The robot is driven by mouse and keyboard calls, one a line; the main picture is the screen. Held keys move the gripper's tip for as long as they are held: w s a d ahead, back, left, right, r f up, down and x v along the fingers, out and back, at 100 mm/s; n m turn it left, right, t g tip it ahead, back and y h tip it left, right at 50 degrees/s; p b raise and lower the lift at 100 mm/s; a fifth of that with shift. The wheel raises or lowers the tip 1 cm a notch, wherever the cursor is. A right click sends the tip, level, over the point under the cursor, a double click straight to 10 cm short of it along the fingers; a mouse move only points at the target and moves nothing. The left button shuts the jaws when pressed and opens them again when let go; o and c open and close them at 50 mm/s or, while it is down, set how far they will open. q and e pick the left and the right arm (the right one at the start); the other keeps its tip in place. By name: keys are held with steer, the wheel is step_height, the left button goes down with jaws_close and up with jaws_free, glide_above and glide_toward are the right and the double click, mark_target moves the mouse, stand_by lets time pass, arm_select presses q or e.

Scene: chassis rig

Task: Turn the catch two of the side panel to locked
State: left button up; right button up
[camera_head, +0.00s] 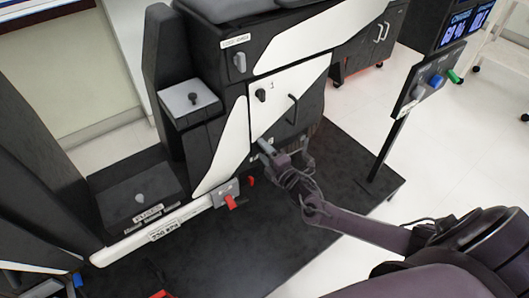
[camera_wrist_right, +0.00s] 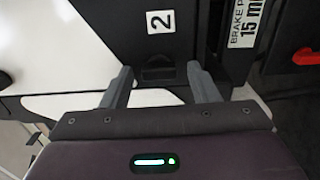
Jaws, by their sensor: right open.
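The side panel (camera_head: 311,73), black and white, stands in the middle of the head view, with a dark bar handle (camera_head: 292,108). Catch one (camera_head: 261,95), a small dark knob, sits beside the label "1" near its upper left. My right gripper (camera_head: 265,148) is at the panel's lower edge, below catch one. In the right wrist view a white label "2" (camera_wrist_right: 160,22) sits above dark catch two (camera_wrist_right: 158,68). The open fingers of my right gripper (camera_wrist_right: 160,78) stand either side of catch two, with gaps. Catch two is hidden in the head view. My left gripper is out of view.
A red lever (camera_head: 231,201) is on the lower rail, left of my right gripper. A post-mounted control board (camera_head: 428,75) with blue and green knobs stands right. A brake pressure label (camera_wrist_right: 243,22) and a red part (camera_wrist_right: 306,56) lie right of the catch.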

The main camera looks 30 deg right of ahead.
steer(key=s, duration=0.2)
steer(key=shift+s+d+p, duration=0.2)
steer(key=shift+s+p, duration=0.2)
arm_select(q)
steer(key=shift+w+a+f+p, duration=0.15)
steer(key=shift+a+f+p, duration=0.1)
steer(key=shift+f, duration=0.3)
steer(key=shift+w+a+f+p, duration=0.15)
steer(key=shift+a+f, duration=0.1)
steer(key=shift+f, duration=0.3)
arm_select(e)
steer(key=s, duration=0.5)
steer(key=shift+d, duration=0.35)
